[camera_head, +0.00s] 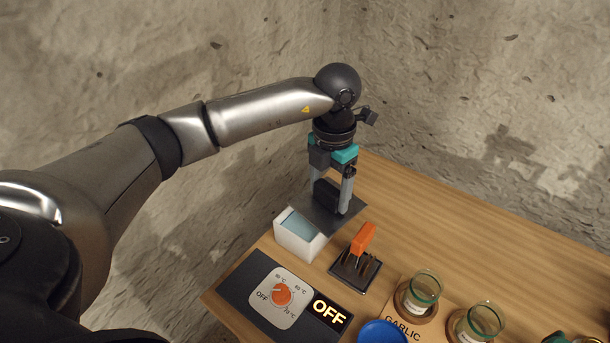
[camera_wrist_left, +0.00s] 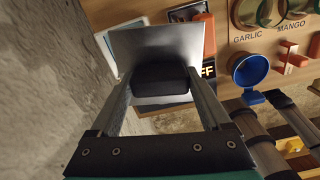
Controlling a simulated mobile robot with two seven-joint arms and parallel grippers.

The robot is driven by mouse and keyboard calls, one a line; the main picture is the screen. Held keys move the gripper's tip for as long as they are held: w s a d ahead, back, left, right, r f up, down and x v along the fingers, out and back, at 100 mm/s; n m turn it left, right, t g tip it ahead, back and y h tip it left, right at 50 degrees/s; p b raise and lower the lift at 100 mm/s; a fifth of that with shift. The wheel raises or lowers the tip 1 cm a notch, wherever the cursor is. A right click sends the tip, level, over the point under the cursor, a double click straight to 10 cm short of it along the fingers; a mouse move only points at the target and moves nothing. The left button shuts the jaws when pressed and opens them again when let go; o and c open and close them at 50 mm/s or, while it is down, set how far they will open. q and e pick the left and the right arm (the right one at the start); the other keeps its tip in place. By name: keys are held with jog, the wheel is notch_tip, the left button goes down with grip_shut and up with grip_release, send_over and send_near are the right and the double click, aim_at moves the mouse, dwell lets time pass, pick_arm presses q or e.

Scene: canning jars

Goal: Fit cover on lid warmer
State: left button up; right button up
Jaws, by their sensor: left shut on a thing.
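The cover is a flat dark grey plate (camera_head: 353,207) with a black block handle (camera_head: 327,194). My left gripper (camera_head: 331,190) is shut on the handle from above, with one finger on each side. The left wrist view shows the plate (camera_wrist_left: 155,45) beyond the handle (camera_wrist_left: 160,79). The lid warmer, a white open box (camera_head: 298,242) with a pale blue inside, stands just in front of and left of the plate. Whether the plate touches the box rim or the table, I cannot tell.
A black holder (camera_head: 345,278) with an orange-handled tool (camera_head: 363,237) stands close right of the box. A dial panel (camera_head: 297,312) reading OFF lies in front. Glass jars (camera_head: 425,287) and a blue round item (camera_head: 382,333) are at front right. Rough walls close off the back and left.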

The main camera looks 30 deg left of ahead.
aim_at(320, 178)
pick_arm(q)
jog(key=n, duration=0.1)
jog(key=a+n, duration=0.1)
jog(key=n, duration=0.2)
jog(key=shift+w+a+f+n+p, duration=0.15)
jog(key=shift+w+n+p, duration=0.15)
jog(key=shift+w+p, duration=0.1)
jog(key=n, duration=0.1)
jog(key=a+n, duration=0.1)
jog(key=n, duration=0.2)
jog(key=shift+w+a+f+p, duration=0.25)
jog(key=shift+f+p, duration=0.05)
jog(key=shift+p, duration=0.1)
jog(key=n, duration=0.2)
jog(key=a+n, duration=0.1)
jog(key=n, duration=0.1)
jog(key=a+f+n+p, duration=0.1)
jog(key=n, duration=0.1)
jog(key=shift+w+n, duration=0.25)
jog(key=shift+n, duration=0.15)
jog(key=n, duration=0.1)
jog(key=a+n, duration=0.1)
jog(key=n, duration=0.2)
jog(key=shift+a+f+n+p, duration=0.4)
notch_tip(320, 178, down, 6)
jog(key=b, duration=0.3)
